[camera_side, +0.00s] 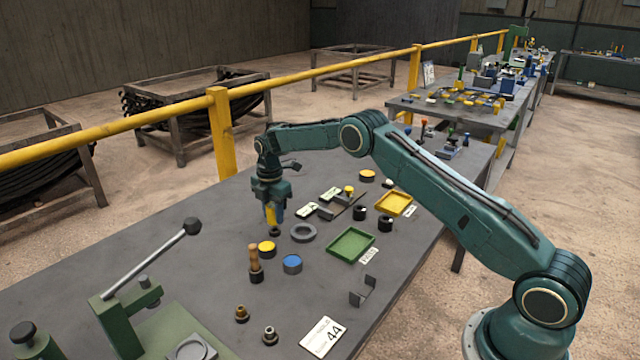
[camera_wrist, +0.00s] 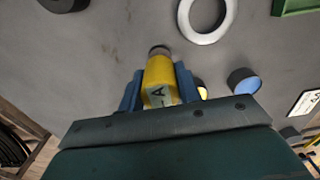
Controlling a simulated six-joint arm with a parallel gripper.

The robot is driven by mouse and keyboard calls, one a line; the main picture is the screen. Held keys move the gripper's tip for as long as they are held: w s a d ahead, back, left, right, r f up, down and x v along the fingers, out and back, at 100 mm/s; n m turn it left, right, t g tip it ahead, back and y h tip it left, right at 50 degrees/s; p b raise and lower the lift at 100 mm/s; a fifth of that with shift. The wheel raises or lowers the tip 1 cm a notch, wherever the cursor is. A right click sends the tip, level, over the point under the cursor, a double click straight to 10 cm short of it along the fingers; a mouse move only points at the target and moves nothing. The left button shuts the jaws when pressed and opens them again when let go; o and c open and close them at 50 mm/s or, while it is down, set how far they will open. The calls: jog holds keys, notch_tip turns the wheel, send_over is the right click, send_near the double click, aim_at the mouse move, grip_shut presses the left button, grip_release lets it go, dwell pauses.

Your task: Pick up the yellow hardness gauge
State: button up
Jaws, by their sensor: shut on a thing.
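The yellow hardness gauge (camera_side: 270,215) is upright below my gripper (camera_side: 272,207) in the side view, over the grey table left of the grey ring. In the wrist view the gauge (camera_wrist: 158,72) has a yellow body, a pale label with a dark letter and a grey-dark tip. The blue fingers of my gripper (camera_wrist: 158,90) are shut on it, one on each side. I cannot tell whether its tip touches the table.
The grey ring (camera_side: 303,233), a yellow-topped tin (camera_side: 267,248), a blue-topped tin (camera_side: 292,265) and a wooden-handled tool (camera_side: 254,262) stand close by. A green tray (camera_side: 346,256) lies to the right. A lever press (camera_side: 130,305) stands at the front left.

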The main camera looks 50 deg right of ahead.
aim_at(273, 204)
notch_tip(273, 204, up, 18)
jog(key=shift+f, duration=0.2)
dwell(0.8)
jog(key=s+d+f+m, duration=0.2)
jog(key=s+d+f, duration=0.1)
jog(key=s+d, duration=0.2)
jog(key=s+d+f+m, duration=0.2)
jog(key=s+d+f, duration=0.2)
jog(key=d, duration=0.6)
jog(key=s+d+f+m, duration=0.2)
jog(key=s+d+f, duration=0.1)
jog(key=s+d, duration=0.3)
jog(key=shift+d+f, duration=0.2)
jog(key=shift+d, duration=0.85)
jog(key=shift+f, duration=0.2)
jog(key=shift+f, duration=2.5)
jog(key=shift+f, duration=0.45)
jog(key=shift+r, duration=0.15)
